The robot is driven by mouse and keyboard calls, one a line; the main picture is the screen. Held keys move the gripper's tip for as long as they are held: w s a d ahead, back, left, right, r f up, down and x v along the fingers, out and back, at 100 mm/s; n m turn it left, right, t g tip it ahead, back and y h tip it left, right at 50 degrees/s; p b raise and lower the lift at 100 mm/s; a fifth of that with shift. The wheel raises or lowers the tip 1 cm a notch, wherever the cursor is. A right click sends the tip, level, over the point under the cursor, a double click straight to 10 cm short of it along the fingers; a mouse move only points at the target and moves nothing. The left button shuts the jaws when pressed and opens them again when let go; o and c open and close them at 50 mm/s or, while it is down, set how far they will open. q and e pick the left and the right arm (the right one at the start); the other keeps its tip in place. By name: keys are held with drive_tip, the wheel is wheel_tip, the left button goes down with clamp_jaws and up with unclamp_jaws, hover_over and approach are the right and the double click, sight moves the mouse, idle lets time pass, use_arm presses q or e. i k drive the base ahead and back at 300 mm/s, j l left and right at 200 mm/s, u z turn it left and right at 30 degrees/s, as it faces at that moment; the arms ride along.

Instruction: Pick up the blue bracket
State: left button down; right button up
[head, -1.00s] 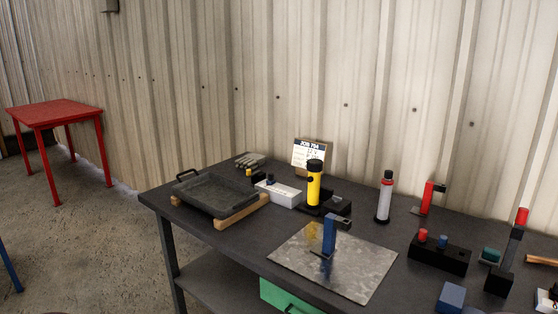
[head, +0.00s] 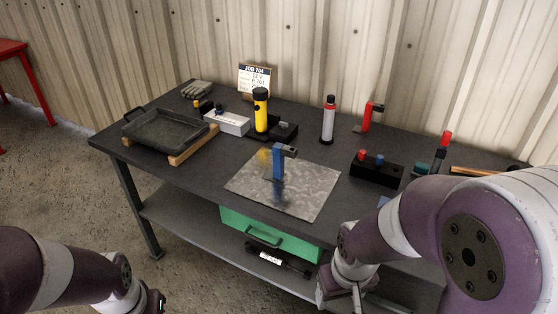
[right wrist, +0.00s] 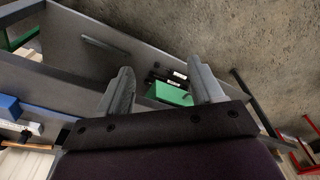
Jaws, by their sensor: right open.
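The blue bracket (head: 279,165) stands upright on a shiny metal sheet (head: 315,190) on the dark workbench, with a dark piece at its top. My right gripper (head: 357,297) is low at the front of the bench in the head view, well apart from the bracket and partly cut off by the frame. In the right wrist view my right gripper (right wrist: 163,88) shows two spread fingers with nothing between them. I do not make out the bracket in that view. My left arm enters at the lower left of the head view, and its gripper fingers do not show.
A black tray (head: 165,136) on wooden strips, a yellow flashlight (head: 261,112), a grey-red bottle (head: 328,120), a red bracket (head: 367,116) and a black block (head: 377,171) with pegs stand around the sheet.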

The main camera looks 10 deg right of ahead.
sight(277, 174)
drive_tip(key=i+j, duration=0.2)
drive_tip(key=i, duration=0.2)
drive_tip(key=i+j, duration=0.15)
drive_tip(key=i, duration=0.2)
drive_tip(key=i+z, duration=0.15)
drive_tip(key=z, duration=0.3)
drive_tip(key=i+l+z, duration=0.1)
drive_tip(key=z, duration=0.3)
drive_tip(key=i+j+z, duration=0.1)
drive_tip(key=z, duration=0.35)
drive_tip(key=i+j+z, duration=0.1)
drive_tip(key=i+z, duration=0.15)
drive_tip(key=z, duration=0.15)
drive_tip(key=i, duration=0.1)
